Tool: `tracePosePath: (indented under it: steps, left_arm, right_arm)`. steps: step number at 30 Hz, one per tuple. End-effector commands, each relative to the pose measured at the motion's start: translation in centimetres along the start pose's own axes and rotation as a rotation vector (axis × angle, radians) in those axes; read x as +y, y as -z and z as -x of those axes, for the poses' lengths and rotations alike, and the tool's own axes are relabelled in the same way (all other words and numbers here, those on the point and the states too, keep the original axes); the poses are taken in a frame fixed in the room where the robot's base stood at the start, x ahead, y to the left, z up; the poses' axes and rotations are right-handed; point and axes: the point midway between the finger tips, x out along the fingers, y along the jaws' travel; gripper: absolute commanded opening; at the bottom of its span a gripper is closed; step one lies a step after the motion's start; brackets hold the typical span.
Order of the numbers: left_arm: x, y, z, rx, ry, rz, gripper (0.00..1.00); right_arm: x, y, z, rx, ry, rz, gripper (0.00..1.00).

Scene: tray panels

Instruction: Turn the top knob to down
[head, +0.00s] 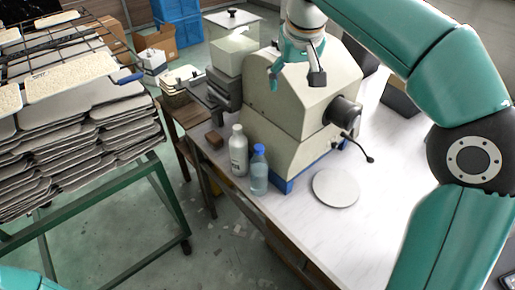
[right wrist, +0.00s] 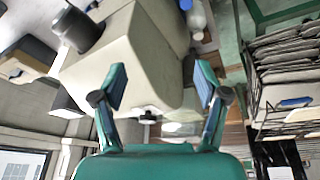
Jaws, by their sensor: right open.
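The beige machine (head: 275,125) stands on the white table. A thick black cylinder (head: 343,111) sticks out of its right face, with a thin black lever (head: 356,147) below; the cylinder also shows in the right wrist view (right wrist: 78,29). My right gripper (head: 296,77) is open over the machine's top, fingers apart. In the right wrist view the beige housing lies beyond the open fingers, and a small dark knob (right wrist: 148,116) shows low between them. I cannot tell which way it points or whether it is the top knob. My left gripper is not in view.
A white bottle (head: 238,150) and a blue-capped bottle (head: 259,170) stand by the machine's near corner. A round grey plate (head: 336,188) lies on the table (head: 300,230). A rack of stacked trays (head: 80,130) stands at left. The table's front right is clear.

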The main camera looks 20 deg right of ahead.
Motion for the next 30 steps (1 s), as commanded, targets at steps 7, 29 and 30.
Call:
tracePosePath:
  steps: [7, 29, 30]
  left_arm:
    - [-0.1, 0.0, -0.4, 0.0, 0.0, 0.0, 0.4]
    - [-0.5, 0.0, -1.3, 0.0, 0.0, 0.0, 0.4]
    - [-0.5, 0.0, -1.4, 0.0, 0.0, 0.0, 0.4]
  right_arm:
    - [-2.3, -0.2, -4.9, -0.024, 0.03, 0.056, 0.74]
    - [-8.0, -3.1, -17.4, -0.083, 0.14, 0.163, 0.74]
    - [-8.2, -3.2, -17.8, -0.085, 0.144, 0.165, 0.74]
